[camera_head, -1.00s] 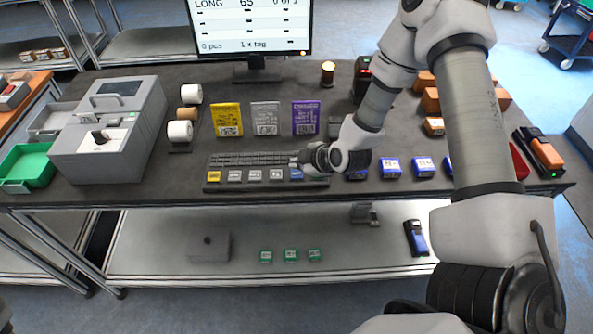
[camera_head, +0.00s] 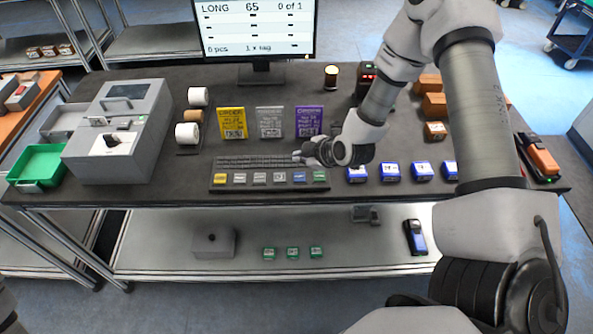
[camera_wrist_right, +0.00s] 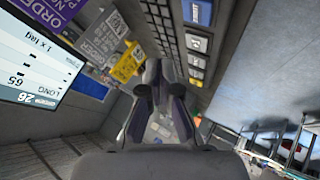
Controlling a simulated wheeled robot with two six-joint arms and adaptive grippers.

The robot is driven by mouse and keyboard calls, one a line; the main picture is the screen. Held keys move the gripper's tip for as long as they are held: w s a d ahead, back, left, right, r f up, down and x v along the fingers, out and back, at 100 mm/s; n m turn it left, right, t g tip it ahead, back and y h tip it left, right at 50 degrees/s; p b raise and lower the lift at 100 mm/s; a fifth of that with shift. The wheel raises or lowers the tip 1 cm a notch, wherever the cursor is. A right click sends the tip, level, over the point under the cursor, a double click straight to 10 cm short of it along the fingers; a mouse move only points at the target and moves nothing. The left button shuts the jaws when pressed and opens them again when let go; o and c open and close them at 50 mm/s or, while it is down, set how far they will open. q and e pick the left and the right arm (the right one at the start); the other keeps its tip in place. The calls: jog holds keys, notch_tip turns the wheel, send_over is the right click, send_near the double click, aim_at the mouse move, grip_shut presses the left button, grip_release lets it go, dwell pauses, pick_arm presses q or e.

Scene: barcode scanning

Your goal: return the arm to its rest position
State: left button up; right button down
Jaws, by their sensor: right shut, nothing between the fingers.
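My right arm reaches in from the right over the table. My right gripper (camera_head: 303,155) is shut and empty, just above the right end of the keyboard (camera_head: 255,162). In the right wrist view its closed fingers (camera_wrist_right: 160,82) point toward the keyboard keys (camera_wrist_right: 196,60), with nothing between them. The keyboard has a front row of coloured keys, yellow at the left, blue and green at the right. My left gripper is not in view.
A monitor (camera_head: 257,30) stands at the back. Yellow, grey and purple cards (camera_head: 309,121) stand behind the keyboard. A grey printer (camera_head: 118,135) and green bin (camera_head: 38,164) are at left. Several blue boxes (camera_head: 390,171) lie right of the gripper. A handheld scanner (camera_head: 540,158) is far right.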

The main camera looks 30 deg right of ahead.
jog(key=s+a+f+m+g+b, duration=0.2)
jog(key=s+f+m+g, duration=0.1)
jog(key=s+f, duration=0.4)
jog(key=s+a+f+m+g+h+b, duration=0.1)
jog(key=s+a+f+m+g+b, duration=0.2)
jog(key=s+f, duration=0.5)
jog(key=s+a+f+m+g+b, duration=0.3)
jog(key=s+f+m, duration=0.2)
jog(key=s, duration=0.7)
notch_tip(320, 180, down, 2)
jog(key=shift+s+a+f+h, duration=0.2)
jog(key=shift+s+f+h, duration=0.1)
jog(key=shift+s, duration=0.1)
